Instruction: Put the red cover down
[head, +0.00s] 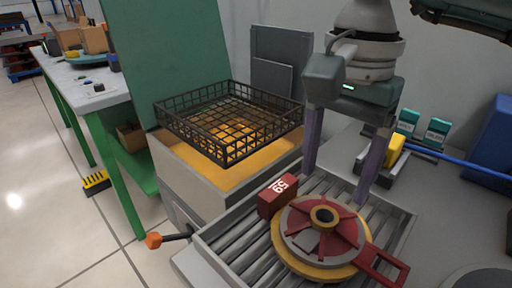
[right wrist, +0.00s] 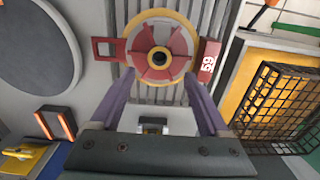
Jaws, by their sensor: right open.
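The red cover (head: 350,228) is a round plate with red wedge panels and a yellow hub ring. It lies flat on a cream and yellow disc (head: 318,270) on the roller conveyor. A red open handle (head: 382,265) sticks out on one side and a red block marked 59 (head: 278,195) on the other. The cover also shows in the right wrist view (right wrist: 143,67). My right gripper (head: 335,188) is open and empty, its two purple fingers pointing down above and behind the cover. They look apart from it. My left gripper is not in view.
A black wire basket (head: 228,125) sits on an orange-topped box left of the conveyor (head: 240,245). An orange-knobbed lever (head: 155,240) juts out at the front left. A yellow block (head: 394,150) and teal boxes stand at the right. A green-legged table is far left.

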